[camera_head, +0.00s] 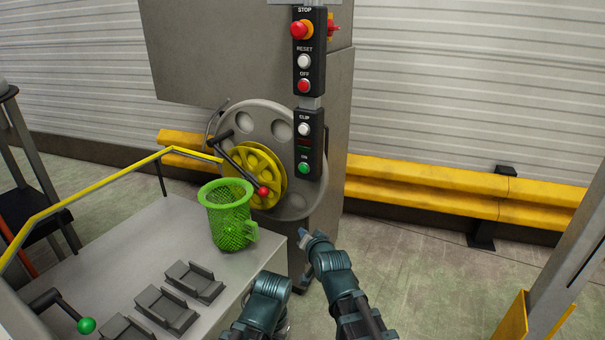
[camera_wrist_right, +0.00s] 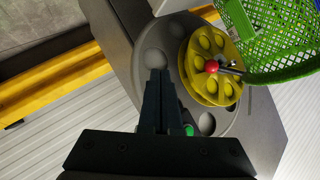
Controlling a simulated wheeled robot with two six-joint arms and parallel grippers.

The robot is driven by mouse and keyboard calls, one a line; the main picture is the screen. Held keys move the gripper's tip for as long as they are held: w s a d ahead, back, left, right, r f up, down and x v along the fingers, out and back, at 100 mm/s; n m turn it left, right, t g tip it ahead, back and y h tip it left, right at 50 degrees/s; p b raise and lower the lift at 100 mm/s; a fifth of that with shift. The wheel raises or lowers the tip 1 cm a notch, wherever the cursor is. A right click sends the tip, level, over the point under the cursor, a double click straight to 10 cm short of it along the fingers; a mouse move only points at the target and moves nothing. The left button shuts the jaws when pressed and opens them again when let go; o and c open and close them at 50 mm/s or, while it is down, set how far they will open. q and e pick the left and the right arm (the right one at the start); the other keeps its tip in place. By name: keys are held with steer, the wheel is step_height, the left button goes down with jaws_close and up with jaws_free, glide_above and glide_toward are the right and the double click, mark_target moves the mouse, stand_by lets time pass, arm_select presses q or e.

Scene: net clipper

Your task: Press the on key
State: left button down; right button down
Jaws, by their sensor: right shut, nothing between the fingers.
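The green ON key (camera_head: 303,167) is the lowest button on the black control box (camera_head: 309,145) on the machine's column. In the right wrist view a green button (camera_wrist_right: 189,130) shows just right of my finger bases, partly hidden. My right gripper (camera_head: 303,234) is shut and empty. In the head view it appears below the ON key and apart from it in the picture. In the right wrist view its closed fingers (camera_wrist_right: 157,75) point toward the grey wheel. My left gripper is not clearly visible.
A CLIP button (camera_head: 303,129), RESET button (camera_head: 304,62), red OFF button (camera_head: 304,86) and red STOP knob (camera_head: 299,30) sit above. A yellow wheel with a red-knobbed crank (camera_head: 263,191) and a green mesh basket (camera_head: 230,222) are left. A yellow guard rail (camera_head: 430,190) runs behind.

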steer(key=a+r+m+t+y, duration=0.1)
steer(key=a+r+m+t, duration=0.1)
steer(key=r, duration=0.4)
steer(key=w+a+r+m+t+y, duration=0.1)
steer(key=a+r+m+t, duration=0.1)
steer(key=r, duration=0.5)
steer(key=a+t, duration=0.1)
steer(key=t, duration=0.1)
steer(key=shift+a+r+t, duration=0.2)
steer(key=shift+a+t, duration=0.05)
steer(key=shift+t, duration=0.15)
steer(key=shift+w, duration=0.2)
